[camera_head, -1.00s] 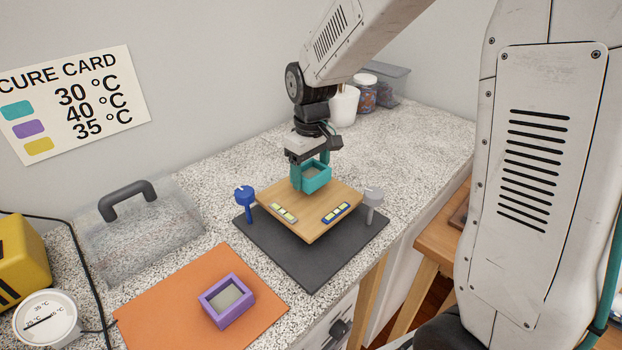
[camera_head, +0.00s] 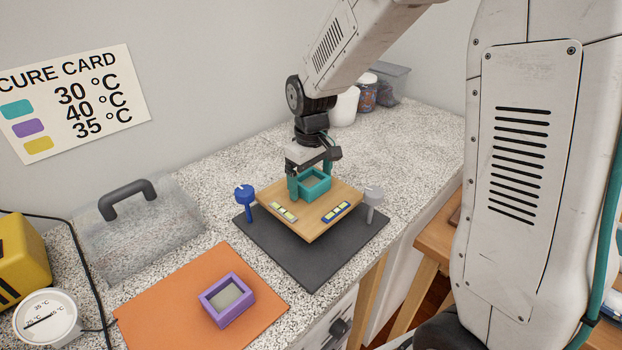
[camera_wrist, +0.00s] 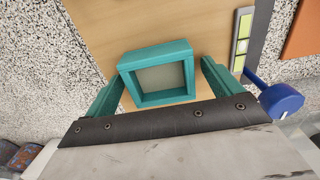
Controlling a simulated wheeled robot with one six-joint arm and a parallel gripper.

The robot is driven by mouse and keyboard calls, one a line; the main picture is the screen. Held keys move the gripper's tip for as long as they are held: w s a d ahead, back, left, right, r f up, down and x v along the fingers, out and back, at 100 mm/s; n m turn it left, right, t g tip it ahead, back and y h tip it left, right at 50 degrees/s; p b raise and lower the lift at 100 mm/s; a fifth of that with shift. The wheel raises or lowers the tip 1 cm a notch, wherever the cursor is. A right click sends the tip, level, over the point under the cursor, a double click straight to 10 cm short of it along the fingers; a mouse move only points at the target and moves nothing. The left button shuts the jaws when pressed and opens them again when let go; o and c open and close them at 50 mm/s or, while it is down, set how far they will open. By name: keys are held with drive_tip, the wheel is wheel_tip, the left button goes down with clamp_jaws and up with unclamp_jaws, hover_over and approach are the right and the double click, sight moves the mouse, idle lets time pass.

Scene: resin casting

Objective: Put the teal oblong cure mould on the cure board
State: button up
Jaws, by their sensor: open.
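The teal oblong cure mould (camera_head: 314,184) rests on the back part of the wooden cure board (camera_head: 306,224). It is an open-topped frame with greyish fill, and it also shows in the wrist view (camera_wrist: 158,56). My gripper (camera_head: 310,180) is right at the mould, its teal fingers on either side. In the wrist view the fingers (camera_wrist: 162,88) stand apart, with a visible gap between the mould and the right finger; the left finger is close to the mould's near left corner. The cure board carries two small level vials (camera_head: 336,212) near its front edges.
A blue knob (camera_head: 244,195) and a grey knob (camera_head: 374,196) stand at the board's left and right corners, above a dark base plate (camera_head: 300,268). A purple mould (camera_head: 228,298) lies on an orange mat (camera_head: 170,318). A clear cover (camera_head: 145,235) lies at left.

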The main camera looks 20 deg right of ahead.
wheel_tip(320, 180, up, 12)
drive_tip(key=f, duration=0.1)
drive_tip(key=s+d+r+m, duration=0.1)
drive_tip(key=s+m, duration=0.1)
drive_tip(key=s, duration=1.1)
drive_tip(key=s+d+r+m+t, duration=0.1)
drive_tip(key=s+d+r+m, duration=0.1)
drive_tip(key=s, duration=1.2)
drive_tip(key=shift+r+m, duration=0.2)
drive_tip(key=shift+m, duration=0.1)
